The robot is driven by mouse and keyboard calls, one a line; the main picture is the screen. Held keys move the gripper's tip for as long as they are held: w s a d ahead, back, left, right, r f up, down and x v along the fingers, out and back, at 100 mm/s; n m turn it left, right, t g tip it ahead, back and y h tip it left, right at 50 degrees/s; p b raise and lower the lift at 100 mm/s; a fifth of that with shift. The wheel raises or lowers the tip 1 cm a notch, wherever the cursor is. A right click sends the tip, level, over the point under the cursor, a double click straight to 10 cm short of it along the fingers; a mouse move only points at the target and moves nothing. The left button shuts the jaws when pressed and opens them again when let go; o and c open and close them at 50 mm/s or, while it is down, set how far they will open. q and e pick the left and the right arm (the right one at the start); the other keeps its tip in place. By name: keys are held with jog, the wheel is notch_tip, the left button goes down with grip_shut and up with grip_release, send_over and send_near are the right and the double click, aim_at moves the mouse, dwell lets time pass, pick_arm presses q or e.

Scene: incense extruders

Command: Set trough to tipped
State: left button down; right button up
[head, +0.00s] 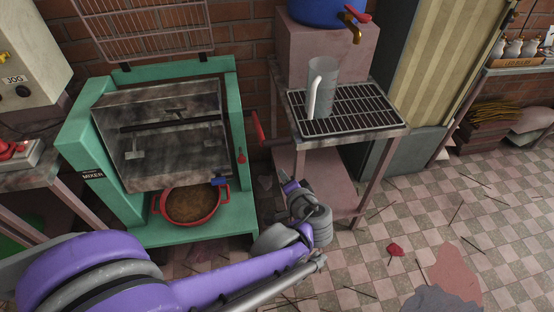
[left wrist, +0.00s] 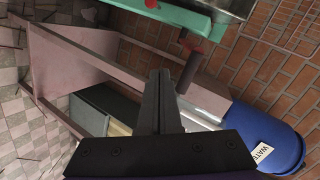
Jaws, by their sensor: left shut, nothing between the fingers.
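The trough (head: 150,168) is a stained grey metal box in the green mixer frame (head: 72,150). A dark shaft with paddles shows in it, and its open side faces my head camera; I cannot tell its exact tilt. A red handle (head: 258,126) sticks out at the frame's right side. In the left wrist view, a dark bar (left wrist: 188,68) with a red part lies just beyond the fingertips. My left gripper (head: 288,184) is low and right of the mixer, apart from the handle. Its fingers (left wrist: 160,75) are shut and empty. My right gripper is not in view.
A red pan (head: 193,206) of brown material sits below the trough. A blue tank (head: 322,10) is behind. Tiled floor (head: 400,220) on the right has scattered sticks.

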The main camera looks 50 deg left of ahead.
aim_at(274, 145)
pick_arm(q)
jog(key=s+d+f+m+t+y+b, duration=0.1)
jog(key=s+d+m+t+y+b, duration=0.1)
jog(key=m, duration=1)
jog(key=s+d+f+m+t+y+b, duration=0.1)
jog(key=d+m, duration=0.1)
jog(key=m, duration=0.9)
jog(key=w+a+r, duration=0.2)
jog(key=w+a, duration=0.4)
jog(key=a, duration=0.5)
jog(key=shift+a+m, duration=0.2)
jog(key=shift+m, duration=0.1)
jog(key=shift+a+r+p, duration=0.2)
jog(key=shift+r+p, duration=0.25)
jog(key=shift+r, duration=0.45)
jog(key=shift+f, duration=0.1)
